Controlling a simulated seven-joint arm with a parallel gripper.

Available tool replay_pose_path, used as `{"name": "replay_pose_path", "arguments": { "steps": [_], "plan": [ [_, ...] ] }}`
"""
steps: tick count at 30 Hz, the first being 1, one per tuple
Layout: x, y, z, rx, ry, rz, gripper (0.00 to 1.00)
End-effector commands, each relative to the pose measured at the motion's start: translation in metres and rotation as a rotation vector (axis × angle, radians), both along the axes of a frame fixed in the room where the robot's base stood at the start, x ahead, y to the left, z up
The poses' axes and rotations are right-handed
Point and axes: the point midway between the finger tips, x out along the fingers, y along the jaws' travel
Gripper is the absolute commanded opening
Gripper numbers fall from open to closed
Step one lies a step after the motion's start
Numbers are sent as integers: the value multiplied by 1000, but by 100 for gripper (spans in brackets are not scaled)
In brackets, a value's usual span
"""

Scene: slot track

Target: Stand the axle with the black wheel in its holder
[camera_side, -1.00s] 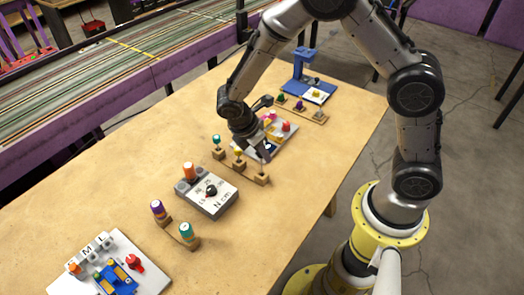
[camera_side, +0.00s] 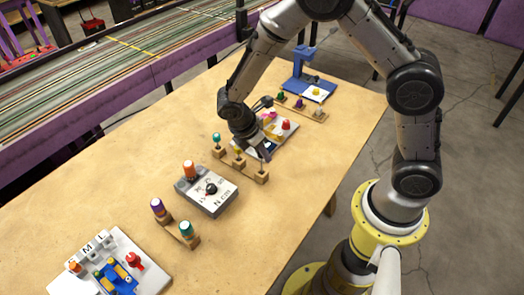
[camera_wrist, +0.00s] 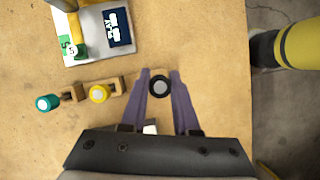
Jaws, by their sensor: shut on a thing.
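The axle with the black wheel (camera_wrist: 159,85) is between my gripper's purple fingers (camera_wrist: 160,76) in the wrist view, seen end-on with a pale centre. My gripper (camera_side: 266,157) is shut on it. The holder is a wooden strip with blocks; its end block (camera_side: 262,177) is right below my fingertips in the side view. A thin shaft shows between fingers and block; whether it is seated in the block cannot be told. The other blocks carry an axle with a teal wheel (camera_side: 217,138) and one with a yellow wheel (camera_side: 238,152).
A white board (camera_wrist: 92,50) with coloured pieces lies just behind the holder. A grey box with a dial (camera_side: 208,192) and a stand with purple and teal tops (camera_side: 188,236) sit nearer the camera. A blue device (camera_side: 305,75) stands at the back. The right table side is clear.

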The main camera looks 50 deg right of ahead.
Motion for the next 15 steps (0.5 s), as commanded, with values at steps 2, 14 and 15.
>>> {"name": "replay_pose_path", "arguments": {
  "steps": [2,14,15],
  "plan": [
    [0,0,-2,0,0,0,0],
    [0,0,-11,1,0,0,0],
    [0,0,-12,0,0,-1,0]
  ]
}}
